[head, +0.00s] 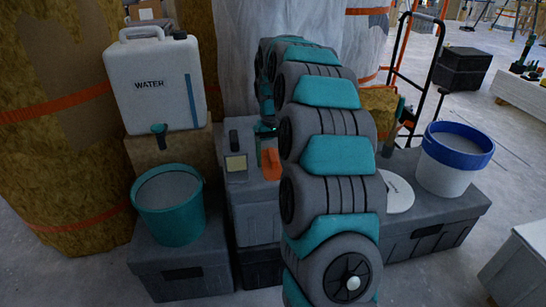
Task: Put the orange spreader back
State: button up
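An orange piece (270,164), which looks like the spreader, stands at the right side of the top of a grey case (251,205) in the middle of the head view. My own arm hides what lies to its right. My arm rises in front of the scene and curls away at its far end. A small dark and teal part of that end, perhaps my gripper (265,128), shows just above the orange piece. Its fingers are not clear, and I cannot tell whether they touch the orange piece.
A white water canister (150,85) stands on a brown box at left, above a teal bucket (169,208) on a dark grey case. At right, a blue-rimmed white bucket (450,165) and a white round lid (397,194) are on another grey case. Wrapped insulation stands behind.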

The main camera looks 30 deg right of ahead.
aim_at(273, 156)
jog(key=shift+o, duration=1)
notch_tip(273, 156, up, 12)
jog(key=shift+r, duration=0.15)
jog(key=shift+s+a, duration=0.1)
jog(key=s+a+n, duration=0.1)
jog(key=s+a, duration=0.7)
jog(key=s, duration=0.1)
jog(key=s+a+f, duration=0.3)
jog(key=s+f, duration=0.1)
jog(key=s, duration=0.6)
jog(key=s+a+f+n+g, duration=0.1)
jog(key=s+a+f, duration=0.2)
jog(key=s, duration=0.7)
jog(key=s+a+f+n, duration=0.1)
jog(key=s+a+f, duration=0.2)
jog(key=s, duration=0.8)
notch_tip(273, 156, down, 2)
jog(key=shift+f+g, duration=0.25)
jog(key=shift+g, duration=0.15)
